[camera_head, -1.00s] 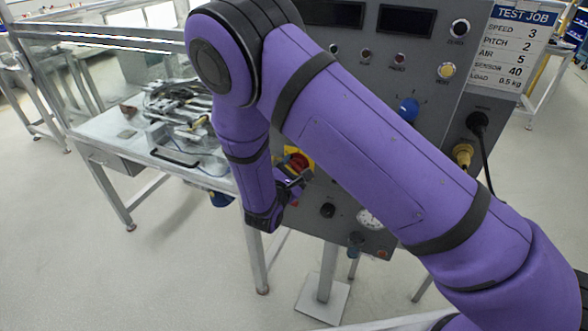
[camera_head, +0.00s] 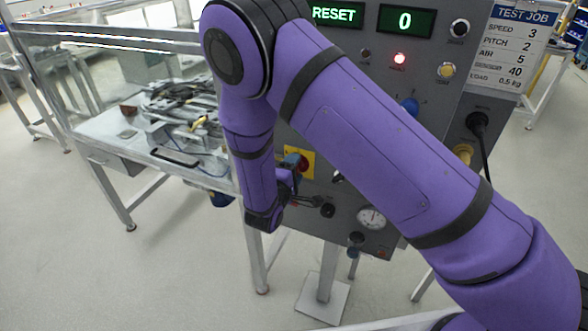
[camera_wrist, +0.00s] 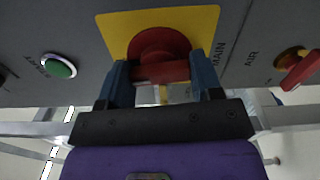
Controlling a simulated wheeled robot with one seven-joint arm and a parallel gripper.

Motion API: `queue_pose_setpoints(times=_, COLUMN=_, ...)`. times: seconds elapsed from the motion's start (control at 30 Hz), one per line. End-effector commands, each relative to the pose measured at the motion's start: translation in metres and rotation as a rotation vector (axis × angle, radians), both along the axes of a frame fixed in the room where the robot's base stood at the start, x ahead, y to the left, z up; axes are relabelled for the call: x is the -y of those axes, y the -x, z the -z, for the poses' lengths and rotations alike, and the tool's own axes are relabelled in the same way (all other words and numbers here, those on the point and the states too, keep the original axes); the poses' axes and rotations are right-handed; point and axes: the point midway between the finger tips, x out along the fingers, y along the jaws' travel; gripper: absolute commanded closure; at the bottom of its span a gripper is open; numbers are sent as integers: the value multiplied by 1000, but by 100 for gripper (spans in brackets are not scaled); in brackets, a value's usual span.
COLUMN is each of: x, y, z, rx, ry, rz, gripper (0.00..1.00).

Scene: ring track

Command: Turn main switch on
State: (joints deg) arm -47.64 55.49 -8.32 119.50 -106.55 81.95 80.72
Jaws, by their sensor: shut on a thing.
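The main switch is a red rotary knob (camera_wrist: 158,45) on a yellow plate (camera_wrist: 115,30) marked MAIN in the wrist view. In the head view my gripper (camera_head: 292,166) is at the panel's left edge. The panel's displays (camera_head: 404,21) are lit, reading RESET and 0, and a red lamp (camera_head: 399,58) glows.
A green button (camera_wrist: 59,66) is left of the knob. A red handle (camera_wrist: 300,70) marked AIR is on the right. A gauge (camera_head: 371,218) is low on the panel. A bench (camera_head: 105,146) with metal parts stands left. Floor at front left is clear.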

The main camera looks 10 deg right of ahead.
Motion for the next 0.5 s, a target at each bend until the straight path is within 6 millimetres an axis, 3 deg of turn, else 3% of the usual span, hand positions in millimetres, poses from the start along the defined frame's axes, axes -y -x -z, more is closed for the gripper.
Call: queue_pose_setpoints(times=0.5, x=-1, y=1, z=2, rx=56, ry=-108, rz=-2, gripper=64)
